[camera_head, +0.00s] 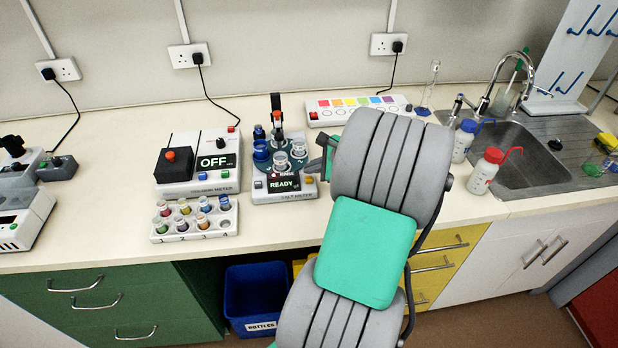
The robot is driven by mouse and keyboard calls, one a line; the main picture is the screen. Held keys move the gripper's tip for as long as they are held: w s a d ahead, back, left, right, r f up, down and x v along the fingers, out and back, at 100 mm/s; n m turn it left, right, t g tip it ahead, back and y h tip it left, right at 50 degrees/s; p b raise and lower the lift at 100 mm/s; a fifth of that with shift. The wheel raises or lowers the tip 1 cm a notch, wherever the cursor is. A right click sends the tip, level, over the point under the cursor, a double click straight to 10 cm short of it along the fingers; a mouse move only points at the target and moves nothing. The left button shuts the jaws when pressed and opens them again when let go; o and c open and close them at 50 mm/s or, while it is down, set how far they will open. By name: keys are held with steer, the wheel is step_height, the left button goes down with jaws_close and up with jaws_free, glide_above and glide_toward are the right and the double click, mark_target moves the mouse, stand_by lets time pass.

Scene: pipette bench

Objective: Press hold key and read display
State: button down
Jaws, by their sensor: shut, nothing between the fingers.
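The salt meter (284,196) stands at the bench's front edge, a grey-white base with a dark turntable. Its small display (284,184) reads "READY" in green. I cannot tell which key is the hold key. To its left the turbidity meter (198,189) has a display (217,161) reading "OFF". My gripper (314,166) shows as a small dark grey part at the salt meter's right side, mostly hidden behind my arm. It is shut and empty; I cannot tell whether it touches anything.
A white rack (160,238) of several coloured vials stands in front of the turbidity meter. A white strip with coloured squares (325,115) lies behind. Red- and blue-capped bottles (482,178) stand by the sink (530,160) at right.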

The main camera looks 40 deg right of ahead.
mark_target(312, 180)
steer(key=shift+f, duration=0.1)
steer(key=shift+f, duration=0.35)
steer(key=shift+f, duration=0.45)
stand_by(0.4)
steer(key=shift+r, duration=0.1)
steer(key=shift+r+p, duration=0.85)
steer(key=shift+p, duration=0.25)
step_height(312, 180, up, 6)
steer(key=p, duration=0.6)
